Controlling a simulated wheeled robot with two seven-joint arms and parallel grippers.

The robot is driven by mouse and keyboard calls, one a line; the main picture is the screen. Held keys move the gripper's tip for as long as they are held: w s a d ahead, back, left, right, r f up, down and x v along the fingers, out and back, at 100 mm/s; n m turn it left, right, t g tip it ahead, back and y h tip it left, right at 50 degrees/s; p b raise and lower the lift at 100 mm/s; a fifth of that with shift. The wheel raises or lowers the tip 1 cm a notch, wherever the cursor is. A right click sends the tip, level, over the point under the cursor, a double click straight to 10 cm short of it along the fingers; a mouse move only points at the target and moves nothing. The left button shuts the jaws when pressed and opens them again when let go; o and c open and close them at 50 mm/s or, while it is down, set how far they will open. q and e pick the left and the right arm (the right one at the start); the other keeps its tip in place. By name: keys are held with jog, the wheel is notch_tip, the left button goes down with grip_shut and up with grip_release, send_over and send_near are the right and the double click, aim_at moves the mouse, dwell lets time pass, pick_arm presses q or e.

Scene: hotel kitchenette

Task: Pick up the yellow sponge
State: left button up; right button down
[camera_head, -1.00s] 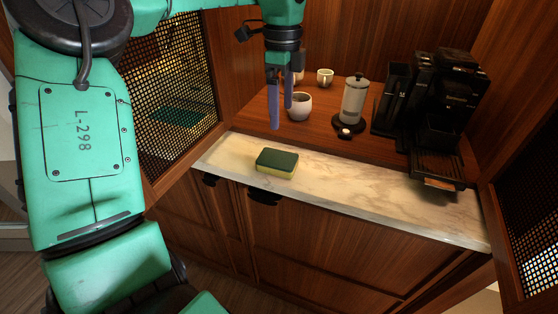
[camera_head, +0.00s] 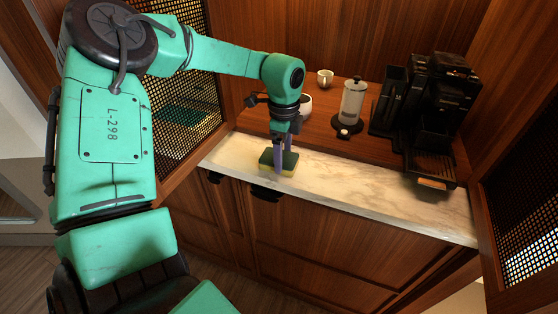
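The yellow sponge (camera_head: 266,161), with a dark green top layer, lies flat on the pale marble counter strip (camera_head: 340,187) near its left end. My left gripper (camera_head: 283,160) points down over the sponge's right half. One purple finger stands in front of the sponge and hides part of it. The other finger is at its far side. The fingers straddle the sponge, but whether they press on it is not clear. My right gripper is not in view.
On the raised wooden shelf behind are a white cup (camera_head: 306,104) partly hidden by my gripper, a small cup (camera_head: 325,78), a French press (camera_head: 352,100) and a black coffee machine (camera_head: 436,110). A lattice panel (camera_head: 185,110) stands at the left. The marble right of the sponge is clear.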

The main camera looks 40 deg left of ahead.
pick_arm(q)
jog(key=c, duration=0.3)
jog(key=shift+c, duration=0.3)
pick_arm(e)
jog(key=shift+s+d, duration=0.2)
pick_arm(q)
jog(key=shift+r, duration=0.1)
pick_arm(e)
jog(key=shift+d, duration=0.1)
